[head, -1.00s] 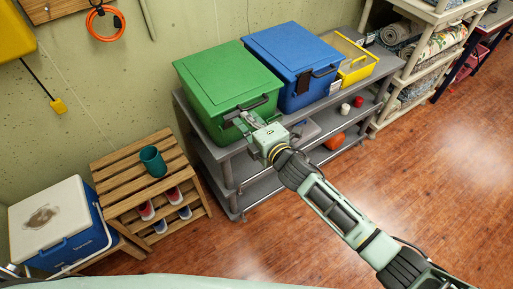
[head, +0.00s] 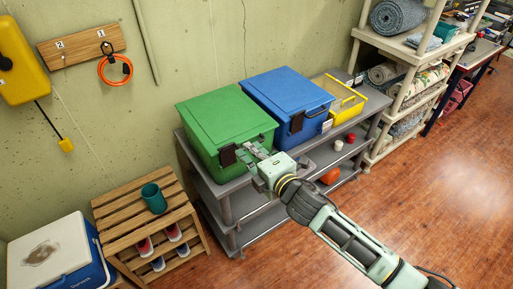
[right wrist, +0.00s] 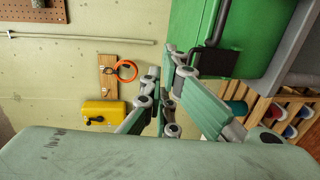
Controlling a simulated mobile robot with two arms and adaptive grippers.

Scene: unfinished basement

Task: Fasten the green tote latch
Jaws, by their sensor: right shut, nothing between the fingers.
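The green tote (head: 222,118) stands with its lid on at the left end of the grey shelf's top. Its dark latch (head: 228,155) lies against the upper front wall, just below the lid edge, much like the blue tote's latch (head: 297,122). My right gripper (head: 248,151) is shut and empty, right beside the latch at the tote's front; I cannot tell whether it touches. The right wrist view shows the green tote's wall (right wrist: 255,35) sideways, with the dark latch (right wrist: 207,60) near my fingers. My left gripper is not in view.
The blue tote (head: 285,88) and a yellow bin (head: 347,108) stand to the right on the grey shelf (head: 228,188). The floor in front is clear.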

